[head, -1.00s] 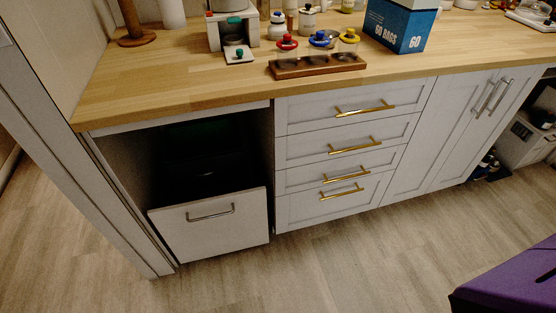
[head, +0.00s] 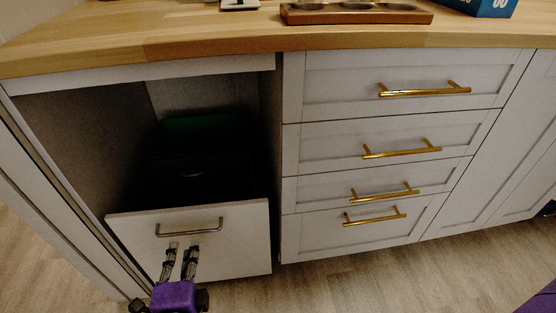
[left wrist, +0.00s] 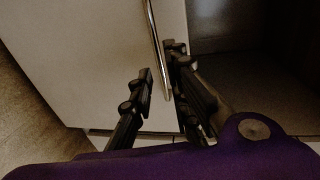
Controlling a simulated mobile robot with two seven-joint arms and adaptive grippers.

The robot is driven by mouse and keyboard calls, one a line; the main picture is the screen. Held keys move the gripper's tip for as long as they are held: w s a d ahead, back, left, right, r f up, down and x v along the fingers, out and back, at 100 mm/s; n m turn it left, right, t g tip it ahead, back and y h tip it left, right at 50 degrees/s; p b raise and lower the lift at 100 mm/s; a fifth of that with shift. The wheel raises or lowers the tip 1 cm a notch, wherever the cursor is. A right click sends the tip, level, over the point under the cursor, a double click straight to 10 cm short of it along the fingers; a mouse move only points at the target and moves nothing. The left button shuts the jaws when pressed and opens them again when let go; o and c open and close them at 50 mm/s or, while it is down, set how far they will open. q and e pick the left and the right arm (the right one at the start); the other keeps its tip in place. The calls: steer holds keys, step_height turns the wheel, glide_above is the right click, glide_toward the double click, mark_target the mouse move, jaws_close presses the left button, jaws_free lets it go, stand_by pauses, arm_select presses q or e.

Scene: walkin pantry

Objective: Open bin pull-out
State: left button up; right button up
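The bin pull-out has a plain white front panel (head: 240,245) low in the cabinet at the left of the head view. A silver bar handle (head: 190,232) is fixed near its top edge. Dark bins (head: 190,175) show in shadow behind the panel. My left gripper (head: 182,246) is open, its two dark fingers apart just below the handle in the head view. In the left wrist view, the fingers (left wrist: 160,65) lie on either side of the handle bar (left wrist: 155,40), with gaps showing; I cannot tell if either touches. My right gripper is out of view.
Drawers with gold handles (head: 400,152) stand right of the bin opening. The wooden countertop (head: 200,38) overhangs above, with a brown wooden tray (head: 355,14) on it. A cabinet side post (head: 60,200) borders the opening on the left. The floor (head: 360,275) in front looks clear.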

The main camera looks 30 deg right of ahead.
mark_target(189, 232)
arm_select(q)
steer(key=b+x, duration=0.3)
steer(key=x, duration=0.4)
steer(key=shift+w+f, duration=0.1)
steer(key=shift+f, duration=0.05)
steer(key=shift+w, duration=0.25)
jaws_close()
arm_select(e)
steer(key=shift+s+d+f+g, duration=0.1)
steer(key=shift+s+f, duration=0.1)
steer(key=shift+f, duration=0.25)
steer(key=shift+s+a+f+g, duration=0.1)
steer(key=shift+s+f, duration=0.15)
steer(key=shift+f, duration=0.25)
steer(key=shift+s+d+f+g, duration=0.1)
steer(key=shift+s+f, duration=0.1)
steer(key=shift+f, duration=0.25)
